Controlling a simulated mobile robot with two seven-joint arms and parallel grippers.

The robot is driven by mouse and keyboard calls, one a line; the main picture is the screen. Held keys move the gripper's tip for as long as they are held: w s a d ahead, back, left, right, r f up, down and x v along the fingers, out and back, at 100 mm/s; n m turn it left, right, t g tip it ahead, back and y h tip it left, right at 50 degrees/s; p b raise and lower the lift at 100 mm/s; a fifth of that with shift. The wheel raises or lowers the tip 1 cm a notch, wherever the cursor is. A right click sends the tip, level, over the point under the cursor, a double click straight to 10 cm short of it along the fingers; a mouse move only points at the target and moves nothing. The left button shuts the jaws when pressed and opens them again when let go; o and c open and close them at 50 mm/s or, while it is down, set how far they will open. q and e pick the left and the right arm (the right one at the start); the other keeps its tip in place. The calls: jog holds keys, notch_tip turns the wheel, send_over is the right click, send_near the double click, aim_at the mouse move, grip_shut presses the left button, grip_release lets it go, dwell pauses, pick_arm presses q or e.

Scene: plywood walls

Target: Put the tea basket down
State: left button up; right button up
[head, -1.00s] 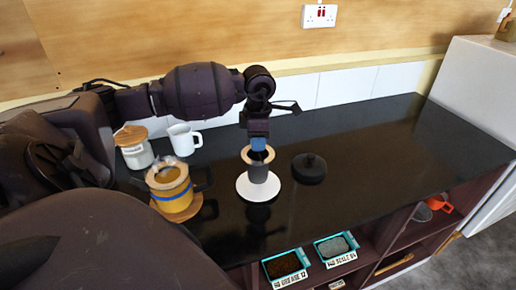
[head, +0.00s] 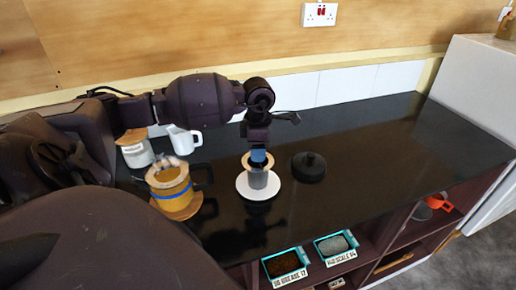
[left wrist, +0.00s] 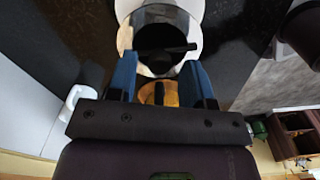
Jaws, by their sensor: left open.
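The tea basket (head: 258,180), a grey cylinder with a wooden rim, stands on a round white plate (head: 243,190) in the middle of the counter. In the left wrist view, the dark basket (left wrist: 160,62) shows against the white plate (left wrist: 190,8), with a dark bar across it. My left gripper (head: 258,155) points down at the basket's rim. Its two blue fingers (left wrist: 160,82) are apart, with an orange-brown piece showing between them. I cannot tell whether either finger touches the basket. My right gripper is out of view.
A yellow pot with a blue band (head: 170,190), a wooden-lidded jar (head: 138,154) and a white mug (head: 187,140) stand to the left, under or near my arm. A black lid (head: 309,167) lies right of the plate. The counter beyond it is clear.

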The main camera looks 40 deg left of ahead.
pick_arm(q)
jog(key=shift+r, duration=0.25)
notch_tip(320, 180, up, 12)
jog(key=b, duration=0.1)
dwell(0.5)
jog(key=shift+f, duration=0.1)
